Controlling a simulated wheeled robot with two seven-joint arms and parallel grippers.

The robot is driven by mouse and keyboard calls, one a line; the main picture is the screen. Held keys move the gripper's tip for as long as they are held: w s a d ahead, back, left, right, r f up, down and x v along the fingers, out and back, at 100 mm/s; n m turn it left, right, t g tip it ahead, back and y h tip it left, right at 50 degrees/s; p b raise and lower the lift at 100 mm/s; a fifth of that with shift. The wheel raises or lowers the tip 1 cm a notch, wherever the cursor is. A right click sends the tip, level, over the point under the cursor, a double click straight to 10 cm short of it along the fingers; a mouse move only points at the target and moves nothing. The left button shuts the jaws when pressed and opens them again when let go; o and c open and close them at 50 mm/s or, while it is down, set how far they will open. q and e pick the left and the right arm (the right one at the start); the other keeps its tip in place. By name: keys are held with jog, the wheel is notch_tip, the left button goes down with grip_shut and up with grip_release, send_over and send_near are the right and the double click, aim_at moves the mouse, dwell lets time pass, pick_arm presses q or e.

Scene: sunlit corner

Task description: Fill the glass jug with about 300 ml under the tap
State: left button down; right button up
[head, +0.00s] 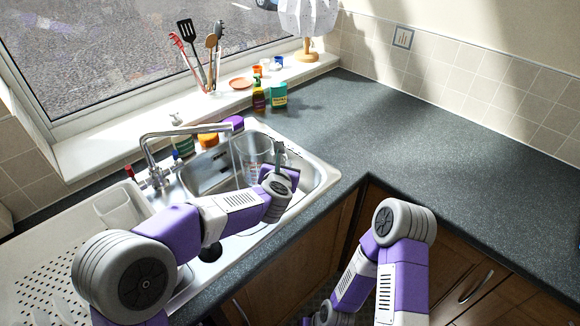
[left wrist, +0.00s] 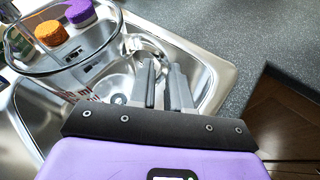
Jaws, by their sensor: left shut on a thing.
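The clear glass jug (head: 254,153) is held upright over the sink basin, near the end of the chrome tap's spout (head: 190,131). Red markings show on its wall. My left gripper (head: 281,154) is at the jug's right side, shut on its handle. In the left wrist view, the gripper's fingers (left wrist: 164,86) are at the handle and the jug's open rim (left wrist: 62,70) is at upper left. I cannot tell whether water is running or how much is in the jug. My right arm shows at lower right; its gripper is out of view.
A utensil holder (head: 209,82) stands on the sill. The right worktop (head: 460,170) is clear.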

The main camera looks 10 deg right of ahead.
pick_arm(q)
jog(key=shift+w+a+f+b, duration=0.45)
jog(key=shift+w+a, duration=0.6)
jog(key=shift+a, duration=0.15)
jog(key=shift+w+a+f+b, duration=0.5)
jog(key=shift+w+a, duration=0.5)
jog(key=shift+a, duration=0.2)
jog(key=shift+w+a+f+b, duration=0.45)
jog(key=shift+w+a, duration=0.6)
jog(key=shift+a, duration=0.15)
jog(key=shift+r, duration=0.1)
dwell(4.3)
